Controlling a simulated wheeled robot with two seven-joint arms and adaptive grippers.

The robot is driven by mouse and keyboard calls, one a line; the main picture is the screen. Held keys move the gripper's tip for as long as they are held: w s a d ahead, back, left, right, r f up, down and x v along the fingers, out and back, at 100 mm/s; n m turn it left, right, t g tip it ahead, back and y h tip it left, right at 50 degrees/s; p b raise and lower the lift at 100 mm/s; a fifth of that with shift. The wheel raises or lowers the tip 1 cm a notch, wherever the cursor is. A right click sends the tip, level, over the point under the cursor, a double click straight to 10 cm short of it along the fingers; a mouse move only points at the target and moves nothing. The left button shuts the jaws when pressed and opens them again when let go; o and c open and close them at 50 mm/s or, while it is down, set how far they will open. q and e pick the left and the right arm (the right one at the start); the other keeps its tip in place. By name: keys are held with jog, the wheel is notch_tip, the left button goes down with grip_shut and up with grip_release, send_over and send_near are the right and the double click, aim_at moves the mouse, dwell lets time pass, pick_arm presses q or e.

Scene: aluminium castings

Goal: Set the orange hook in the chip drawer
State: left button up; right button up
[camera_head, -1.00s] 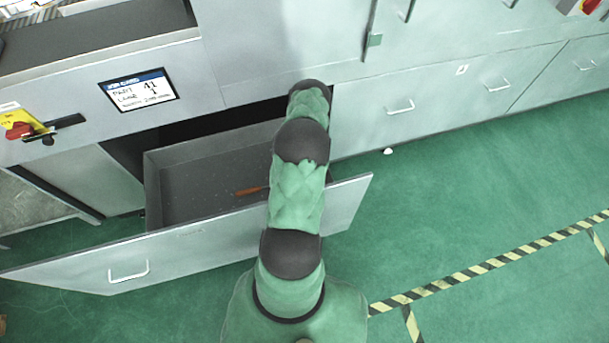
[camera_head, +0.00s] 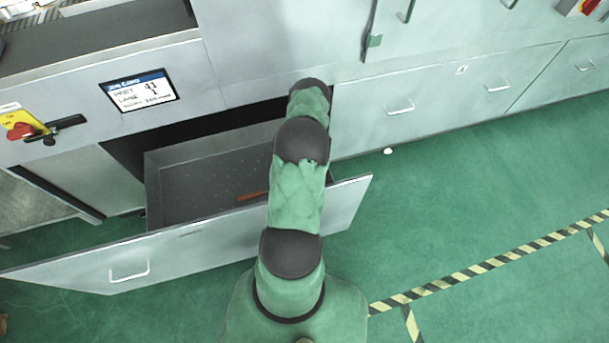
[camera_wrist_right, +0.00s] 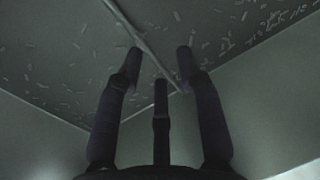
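The chip drawer (camera_head: 195,182) is pulled open under the machine's front panel. A short orange-brown part of the hook (camera_head: 253,196) shows inside it, near the front wall; my arm hides the rest. In the right wrist view the hook is a thin greyish rod (camera_wrist_right: 130,25) running from the top edge down to between my fingers, over a chip-strewn surface. My right gripper (camera_wrist_right: 160,66) has its fingers spread apart, with the rod passing between them and not visibly pinched. In the head view my arm hides this gripper. My left gripper is in neither view.
The drawer's front panel (camera_head: 190,235) with a white handle stands out over the green floor. A job card display (camera_head: 139,90) and a yellow-red switch (camera_head: 22,126) are on the panel above. Closed drawers (camera_head: 400,110) line the right. The floor at right is mostly clear.

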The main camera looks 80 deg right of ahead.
notch_tip(320, 180, up, 12)
jog(key=a+p, duration=0.2)
jog(key=p, duration=0.2)
jog(key=shift+s+f+p, duration=0.15)
jog(key=shift+s+p, duration=0.2)
jog(key=shift+s, duration=0.1)
